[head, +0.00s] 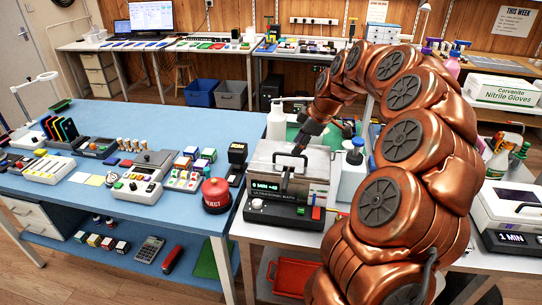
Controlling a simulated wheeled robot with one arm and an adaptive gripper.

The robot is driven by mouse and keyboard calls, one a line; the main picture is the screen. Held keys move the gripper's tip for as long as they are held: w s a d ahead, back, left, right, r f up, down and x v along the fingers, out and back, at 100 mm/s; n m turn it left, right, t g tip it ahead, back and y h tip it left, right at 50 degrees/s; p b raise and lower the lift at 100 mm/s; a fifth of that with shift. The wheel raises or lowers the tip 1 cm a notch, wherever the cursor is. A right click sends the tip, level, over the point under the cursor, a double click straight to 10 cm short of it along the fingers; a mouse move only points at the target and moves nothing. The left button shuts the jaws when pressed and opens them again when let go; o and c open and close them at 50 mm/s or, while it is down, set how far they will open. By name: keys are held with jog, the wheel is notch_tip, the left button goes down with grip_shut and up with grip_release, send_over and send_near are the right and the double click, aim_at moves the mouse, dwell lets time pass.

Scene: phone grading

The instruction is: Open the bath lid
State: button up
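The ultrasonic bath (262,205) stands on the white table near the middle of the head view, with a lettered black front panel. Its grey metal lid (263,152) appears closed and carries a black bar handle (279,157). My copper arm curves in from the right. My gripper (297,150) points down over the lid, close to the handle. The fingertips are dark and small, and overlap the handle area, so I cannot tell whether they touch it or how far apart they are.
A red round container (216,194) stands to the left on the blue table. A blue-capped bottle (353,172) and a white pump bottle (276,122) stand close to the bath. Another white machine (508,212) is at the far right. A red tray (294,277) lies below.

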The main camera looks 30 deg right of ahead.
jog(key=s+a+r, duration=0.2)
jog(key=s+a, duration=0.1)
jog(key=a, duration=0.3)
jog(key=s+a+r+m+g, duration=0.1)
jog(key=s+a+r, duration=0.1)
jog(key=a, duration=0.5)
jog(key=shift+s+r+g+y+b, duration=0.3)
jog(key=shift+s+r, duration=0.05)
jog(key=shift+s, duration=0.25)
